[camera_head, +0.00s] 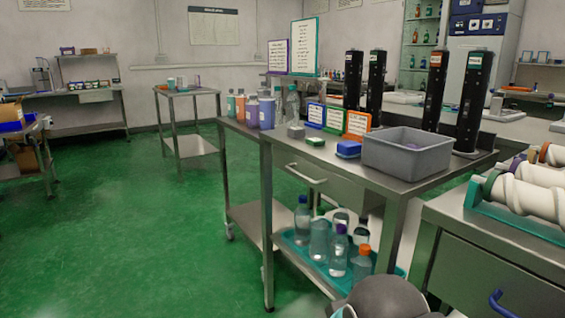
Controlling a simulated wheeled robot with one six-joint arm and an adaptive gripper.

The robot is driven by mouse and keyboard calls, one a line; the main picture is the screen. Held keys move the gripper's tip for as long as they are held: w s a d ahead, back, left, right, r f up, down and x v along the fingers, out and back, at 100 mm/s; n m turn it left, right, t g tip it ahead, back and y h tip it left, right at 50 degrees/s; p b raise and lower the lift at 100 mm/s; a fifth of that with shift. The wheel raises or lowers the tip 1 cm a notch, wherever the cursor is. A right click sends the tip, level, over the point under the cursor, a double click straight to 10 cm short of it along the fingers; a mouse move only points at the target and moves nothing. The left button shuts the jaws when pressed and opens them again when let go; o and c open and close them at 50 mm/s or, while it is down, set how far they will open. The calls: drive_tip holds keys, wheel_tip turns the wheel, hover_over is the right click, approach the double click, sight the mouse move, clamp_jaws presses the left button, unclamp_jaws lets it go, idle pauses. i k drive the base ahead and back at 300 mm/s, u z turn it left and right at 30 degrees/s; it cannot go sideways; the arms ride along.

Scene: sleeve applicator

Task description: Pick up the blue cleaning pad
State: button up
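The blue cleaning pad (348,149) is a small blue block on the top of the steel table (385,187). It lies just left of a grey plastic bin (407,160). A green pad (315,141) and a grey pad (296,132) lie further left along the same table top. A rounded grey part of my arm shows at the bottom edge, well below and in front of the table top. My gripper's fingers are not in view.
Coloured sign stands (357,124) and tall black dispensers (375,86) stand behind the pad. Bottles (266,111) crowd the table's left end. More bottles stand in a teal tray (296,251) on the lower shelf. Green floor is open at left.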

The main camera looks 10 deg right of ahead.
sight(348, 149)
drive_tip(key=u, duration=1.4)
drive_tip(key=i, duration=1.4)
drive_tip(key=z, duration=3.15)
